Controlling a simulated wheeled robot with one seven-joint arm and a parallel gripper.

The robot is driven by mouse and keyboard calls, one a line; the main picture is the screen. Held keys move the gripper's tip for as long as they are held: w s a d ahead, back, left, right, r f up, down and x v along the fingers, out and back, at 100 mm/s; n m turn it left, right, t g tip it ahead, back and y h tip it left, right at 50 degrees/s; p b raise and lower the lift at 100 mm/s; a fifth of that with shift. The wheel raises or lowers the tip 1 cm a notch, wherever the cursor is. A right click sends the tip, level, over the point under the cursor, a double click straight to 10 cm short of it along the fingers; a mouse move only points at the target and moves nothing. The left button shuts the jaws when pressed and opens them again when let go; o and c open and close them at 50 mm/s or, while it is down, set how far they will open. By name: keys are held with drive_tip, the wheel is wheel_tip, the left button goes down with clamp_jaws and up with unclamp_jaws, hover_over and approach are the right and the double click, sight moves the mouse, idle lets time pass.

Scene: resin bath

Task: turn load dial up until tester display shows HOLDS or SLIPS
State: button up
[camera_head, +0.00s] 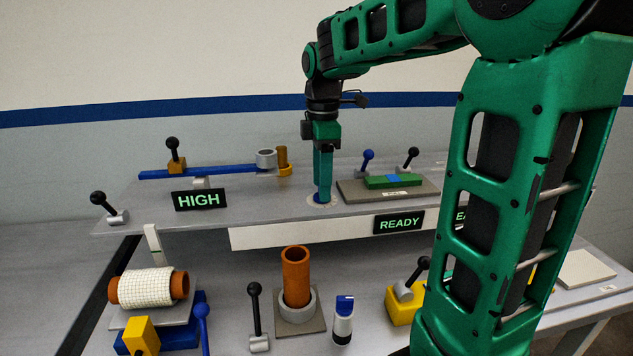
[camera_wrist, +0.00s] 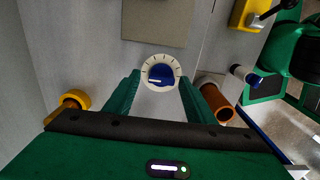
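The load dial (camera_wrist: 160,72) is a white ring with dark tick marks around a blue knob with a white pointer bar. In the wrist view it lies between my fingertips. My gripper (camera_head: 322,193) points straight down over the dial's pale ring (camera_head: 310,199) on the raised shelf. In the wrist view my gripper (camera_wrist: 160,78) has its green fingers apart on both sides of the dial, with gaps to the blue knob. A display (camera_head: 399,222) on the shelf's front edge reads READY; another display (camera_head: 198,200) reads HIGH. A third, mostly hidden by my arm, shows only "EA".
A green block (camera_head: 393,181) lies on a grey plate right of the dial. Black-knobbed and blue-knobbed levers stand around the shelf. Below are an orange tube (camera_head: 296,277), a white-wrapped roll (camera_head: 147,288) and a blue-capped bottle (camera_head: 343,320).

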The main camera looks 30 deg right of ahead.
drive_tip(key=c, duration=0.9)
drive_tip(key=shift+o, duration=0.2)
drive_tip(key=shift+a, duration=0.3)
drive_tip(key=shift+d, duration=0.3)
drive_tip(key=shift+r, duration=0.1)
